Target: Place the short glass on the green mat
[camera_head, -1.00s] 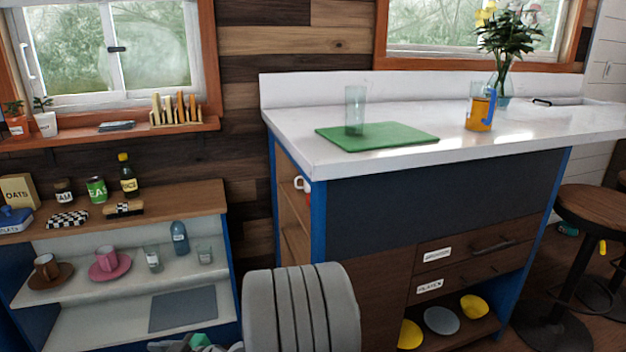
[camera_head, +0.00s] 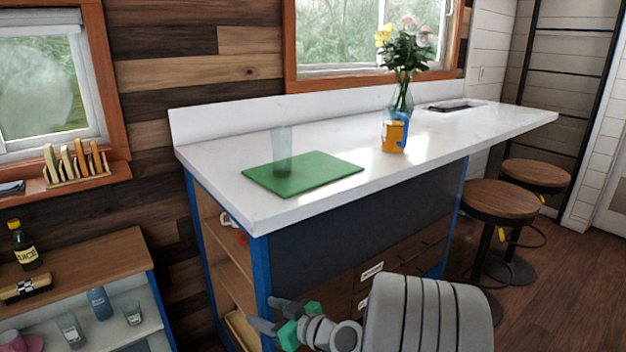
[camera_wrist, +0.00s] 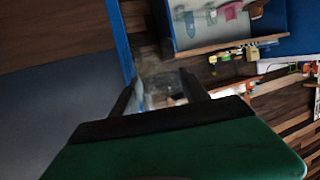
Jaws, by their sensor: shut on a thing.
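The green mat (camera_head: 325,172) lies flat on the white counter. A tall clear glass (camera_head: 282,150) stands upright on its left part. My gripper (camera_head: 268,312) is low in front of the counter's left end, below the counter top and well apart from the mat. In the wrist view my gripper (camera_wrist: 158,92) is shut on a clear glass (camera_wrist: 153,72), seemingly the short glass; its full height is hard to judge. In the head view the held glass cannot be made out.
An orange-filled pitcher (camera_head: 394,133) and a flower vase (camera_head: 403,97) stand right of the mat. Two glasses and a blue bottle (camera_head: 99,303) are on the low shelf at left. Stools (camera_head: 500,200) stand at right. The counter's front left is bare.

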